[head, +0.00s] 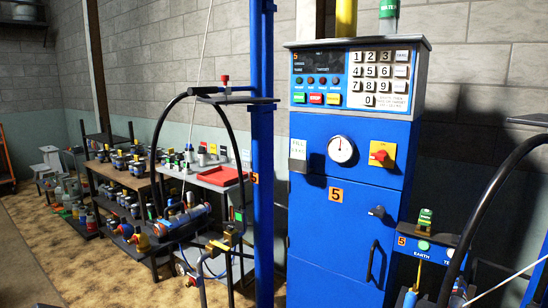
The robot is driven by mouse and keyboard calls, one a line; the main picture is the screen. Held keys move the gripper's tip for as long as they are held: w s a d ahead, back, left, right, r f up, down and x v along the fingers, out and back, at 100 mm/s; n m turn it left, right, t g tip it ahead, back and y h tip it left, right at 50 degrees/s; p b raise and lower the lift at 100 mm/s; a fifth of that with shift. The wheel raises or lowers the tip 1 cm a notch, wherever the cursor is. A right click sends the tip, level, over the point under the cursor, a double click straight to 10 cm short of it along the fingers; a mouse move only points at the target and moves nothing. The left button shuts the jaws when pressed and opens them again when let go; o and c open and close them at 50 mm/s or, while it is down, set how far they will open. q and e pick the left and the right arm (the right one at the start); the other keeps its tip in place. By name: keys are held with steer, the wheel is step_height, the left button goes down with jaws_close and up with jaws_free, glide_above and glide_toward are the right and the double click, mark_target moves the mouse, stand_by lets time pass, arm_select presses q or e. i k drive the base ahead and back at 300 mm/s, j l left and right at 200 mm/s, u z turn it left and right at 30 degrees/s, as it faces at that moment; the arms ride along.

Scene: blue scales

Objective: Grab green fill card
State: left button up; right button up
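A white plate with lettering that seems to read FILL (298,150) is on the left of the blue cabinet front. Neither of my grippers is in view.
The blue cabinet (330,230) carries a keypad (379,77), a dial (341,149) and a red-and-yellow switch (382,154). A blue post (263,170) stands left of it. Black hoses arch at left (158,125) and right (490,190). Cluttered shelves (120,185) stand behind; floor at lower left is clear.

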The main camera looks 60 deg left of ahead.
mark_target(299, 147)
steer(key=u, duration=1.65)
steer(key=k, duration=0.1)
steer(key=k+l+z, duration=0.1)
steer(key=k+z, duration=0.2)
steer(key=k, duration=0.25)
steer(key=z, duration=1.25)
steer(key=j+z, duration=0.2)
steer(key=z, duration=0.15)
steer(key=j+z, duration=0.2)
steer(key=z, duration=0.15)
steer(key=j, duration=0.75)
steer(key=k+j, duration=0.15)
steer(key=j, duration=0.6)
